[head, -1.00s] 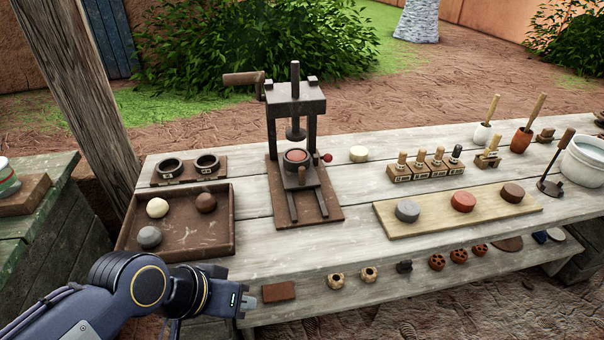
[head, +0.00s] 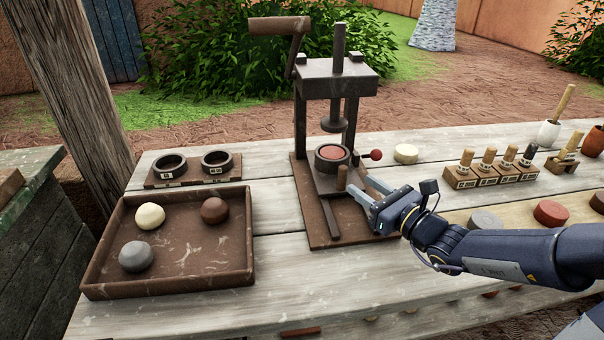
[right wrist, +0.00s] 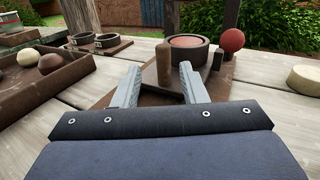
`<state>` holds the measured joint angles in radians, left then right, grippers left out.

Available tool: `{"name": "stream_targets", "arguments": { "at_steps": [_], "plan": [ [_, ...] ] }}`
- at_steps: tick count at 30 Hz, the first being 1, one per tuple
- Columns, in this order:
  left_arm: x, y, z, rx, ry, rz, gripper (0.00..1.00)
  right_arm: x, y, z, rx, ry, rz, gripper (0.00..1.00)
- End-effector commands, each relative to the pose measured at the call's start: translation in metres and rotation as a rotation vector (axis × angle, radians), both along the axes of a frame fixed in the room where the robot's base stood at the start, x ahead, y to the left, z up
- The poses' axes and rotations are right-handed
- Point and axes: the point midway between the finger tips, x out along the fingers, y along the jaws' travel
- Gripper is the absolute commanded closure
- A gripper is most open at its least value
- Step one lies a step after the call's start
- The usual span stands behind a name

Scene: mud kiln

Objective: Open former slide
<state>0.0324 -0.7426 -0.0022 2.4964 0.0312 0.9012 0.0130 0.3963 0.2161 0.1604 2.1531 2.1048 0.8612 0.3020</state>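The former is a dark press (head: 338,82) on a brown base board (head: 318,228). Its slide (head: 328,184) carries a round ring mould with reddish clay (head: 332,155) inside, below the raised plunger (head: 334,124). A short upright wooden handle (head: 342,178) stands at the slide's front; it also shows in the right wrist view (right wrist: 163,63). My right gripper (head: 366,194) is open, just right of the handle in the head view. In the right wrist view its fingers (right wrist: 160,80) frame the handle, which appears at or beyond the tips; I see no grip. My left gripper is out of view.
A red knob (head: 376,155) sticks out right of the mould. A brown tray (head: 168,284) with three balls lies to the left, two dark rings (head: 193,162) behind it. A whitish disc (head: 406,153) and stamps (head: 487,165) stand to the right. The front planks are clear.

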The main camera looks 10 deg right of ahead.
Motion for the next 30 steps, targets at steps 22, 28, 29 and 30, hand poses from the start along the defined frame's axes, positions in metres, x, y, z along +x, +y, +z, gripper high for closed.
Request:
{"name": "stream_targets", "arguments": {
  "at_steps": [22,28,29,30],
  "plan": [
    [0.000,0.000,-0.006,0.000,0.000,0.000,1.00,0.072,0.034,-0.002,0.022,0.010,-0.019,0.61],
    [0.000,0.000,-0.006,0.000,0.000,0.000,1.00,0.072,0.034,-0.002,0.022,0.010,-0.019,0.61],
    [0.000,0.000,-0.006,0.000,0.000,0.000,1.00,0.071,0.034,-0.002,0.022,0.010,-0.019,0.65],
    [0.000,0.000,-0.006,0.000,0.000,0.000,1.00,0.071,0.034,-0.002,0.022,0.010,-0.019,0.70]
  ]
}}
